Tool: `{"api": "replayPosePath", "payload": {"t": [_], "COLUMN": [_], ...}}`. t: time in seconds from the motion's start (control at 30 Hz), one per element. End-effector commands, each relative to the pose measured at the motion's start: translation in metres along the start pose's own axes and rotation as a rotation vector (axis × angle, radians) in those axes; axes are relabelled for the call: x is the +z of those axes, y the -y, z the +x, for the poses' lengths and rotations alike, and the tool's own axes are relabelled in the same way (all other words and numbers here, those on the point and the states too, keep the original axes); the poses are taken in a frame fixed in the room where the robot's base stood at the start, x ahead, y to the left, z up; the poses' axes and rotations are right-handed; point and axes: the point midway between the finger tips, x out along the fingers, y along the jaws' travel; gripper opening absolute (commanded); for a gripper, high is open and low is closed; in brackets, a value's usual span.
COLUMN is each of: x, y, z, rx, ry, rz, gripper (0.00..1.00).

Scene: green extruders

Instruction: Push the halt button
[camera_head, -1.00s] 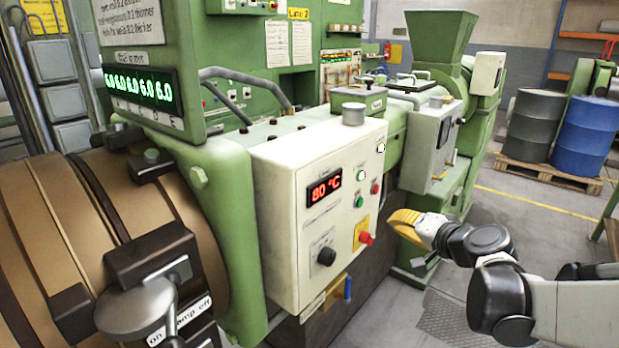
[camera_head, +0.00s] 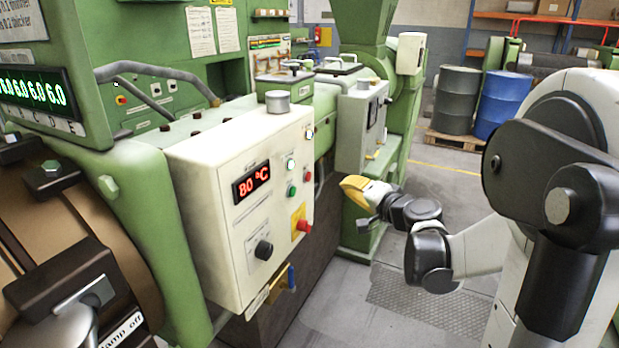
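A red push button (camera_head: 304,226) sits on a yellow plate on the right-hand face of a cream control box, and looks like the halt button. The control box (camera_head: 215,185) also carries a red "80 °C" display (camera_head: 252,183), a black knob (camera_head: 263,250), and small green and red buttons. My gripper (camera_head: 350,190), with yellow fingers, is to the right of the red button and a little higher in the picture, apart from it. Its fingers are seen from the side, and the gap between them cannot be made out. Nothing is visibly held.
The green extruder (camera_head: 105,185) fills the left, with a brown barrel section in front. A grey box (camera_head: 362,125) is mounted on the machine behind my gripper. Black and blue drums (camera_head: 503,103) stand on a pallet at the back right. Grey floor is open below my arm.

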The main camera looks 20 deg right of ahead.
Motion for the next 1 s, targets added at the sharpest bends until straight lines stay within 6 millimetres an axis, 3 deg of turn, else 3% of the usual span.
{"api": "replayPosePath", "payload": {"t": [0.5, 1.0], "x": [0.029, 0.032], "y": [0.028, 0.031], "z": [0.052, 0.058], "rx": [-0.001, 0.0], "ry": [0.002, 0.0], "rz": [-0.002, -0.001], "gripper": [0.0, 0.0]}}
